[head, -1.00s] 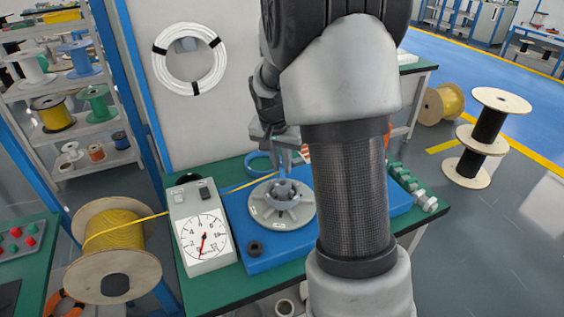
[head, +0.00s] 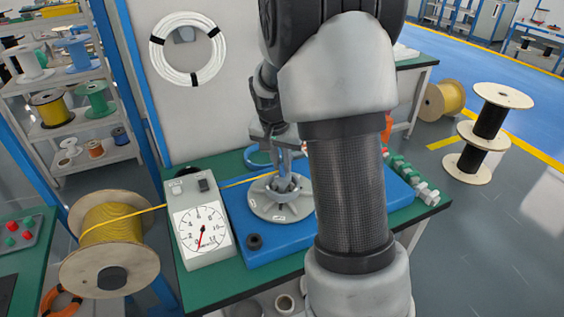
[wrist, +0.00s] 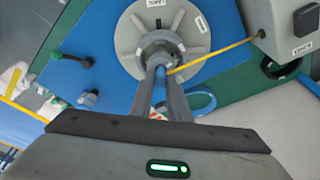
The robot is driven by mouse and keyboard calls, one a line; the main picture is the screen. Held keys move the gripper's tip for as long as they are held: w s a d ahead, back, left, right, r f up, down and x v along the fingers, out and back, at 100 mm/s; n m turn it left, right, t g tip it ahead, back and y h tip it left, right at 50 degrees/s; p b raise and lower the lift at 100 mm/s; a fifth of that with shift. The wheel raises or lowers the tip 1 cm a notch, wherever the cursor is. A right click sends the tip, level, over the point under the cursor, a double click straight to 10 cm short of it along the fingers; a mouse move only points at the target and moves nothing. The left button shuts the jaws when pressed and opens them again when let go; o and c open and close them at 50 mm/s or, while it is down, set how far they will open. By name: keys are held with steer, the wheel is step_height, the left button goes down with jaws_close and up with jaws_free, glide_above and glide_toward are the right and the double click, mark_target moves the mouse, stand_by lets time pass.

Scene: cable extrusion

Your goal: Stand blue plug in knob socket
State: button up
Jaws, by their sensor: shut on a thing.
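The knob (head: 262,210) is a grey round disc with labels and a raised ribbed hub, on the blue base plate (head: 262,250). It also shows at the top of the wrist view (wrist: 196,62). My gripper (head: 284,178) points down over the hub. In the wrist view its fingers (wrist: 160,88) are shut on the slim blue plug (wrist: 160,80), at the hub's near side in that picture. The plug's lower end and the socket opening are mostly hidden by the fingers and hub, so I cannot tell how deep it sits.
A grey dial gauge box (head: 188,258) stands left of the knob, with a yellow cable (head: 240,182) running past. A black button (head: 254,241) sits on the plate's front left. A blue ring (wrist: 200,103) lies behind the knob. Green-and-grey fittings line the right edge.

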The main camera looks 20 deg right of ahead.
steer(key=shift+f+b, duration=0.35)
steer(key=shift+f, duration=0.05)
stand_by(0.4)
steer(key=o, duration=0.9)
steer(key=shift+r+p, duration=2.7)
steer(key=shift+r, duration=1.35)
